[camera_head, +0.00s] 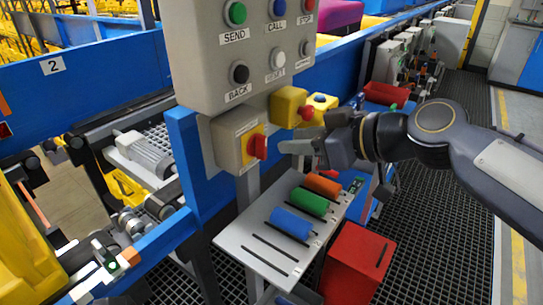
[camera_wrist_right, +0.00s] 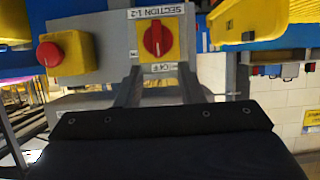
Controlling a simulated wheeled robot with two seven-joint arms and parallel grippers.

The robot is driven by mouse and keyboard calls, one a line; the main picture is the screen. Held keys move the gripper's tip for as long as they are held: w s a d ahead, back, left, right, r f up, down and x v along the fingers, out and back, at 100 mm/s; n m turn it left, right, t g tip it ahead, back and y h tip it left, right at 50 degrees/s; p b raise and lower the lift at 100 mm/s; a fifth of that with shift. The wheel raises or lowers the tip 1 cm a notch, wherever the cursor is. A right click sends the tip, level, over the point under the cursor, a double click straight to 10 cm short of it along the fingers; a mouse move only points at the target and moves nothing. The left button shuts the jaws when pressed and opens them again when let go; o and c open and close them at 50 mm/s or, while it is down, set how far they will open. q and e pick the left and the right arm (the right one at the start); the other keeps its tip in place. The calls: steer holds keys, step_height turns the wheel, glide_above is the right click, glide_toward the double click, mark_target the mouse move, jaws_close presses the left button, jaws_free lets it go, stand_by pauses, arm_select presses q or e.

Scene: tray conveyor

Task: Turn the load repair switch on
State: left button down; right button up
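The rotary switch has a red knob (camera_head: 258,147) on a yellow plate, on the front of a grey box (camera_head: 228,140) below the button panel. In the right wrist view the red knob (camera_wrist_right: 157,39) stands with its grip bar roughly vertical in the picture. A label there seems to read "SECTION 1-2" upside down; the other label is too small to read. My right gripper (camera_head: 298,154) is just right of the knob, apart from it, pointing at it. In the wrist view its fingers (camera_wrist_right: 158,92) are spread and empty, below the knob. My left gripper is not seen.
A yellow box with a red mushroom button (camera_head: 306,113) stands close behind my right gripper; its button (camera_wrist_right: 48,54) also shows in the wrist view. A grey shelf (camera_head: 262,250) with coloured cylinders lies below. A red box (camera_head: 355,262) stands right of it.

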mark_target(266, 141)
steer(key=x, duration=0.7)
steer(key=shift+w+d, duration=0.1)
jaws_close()
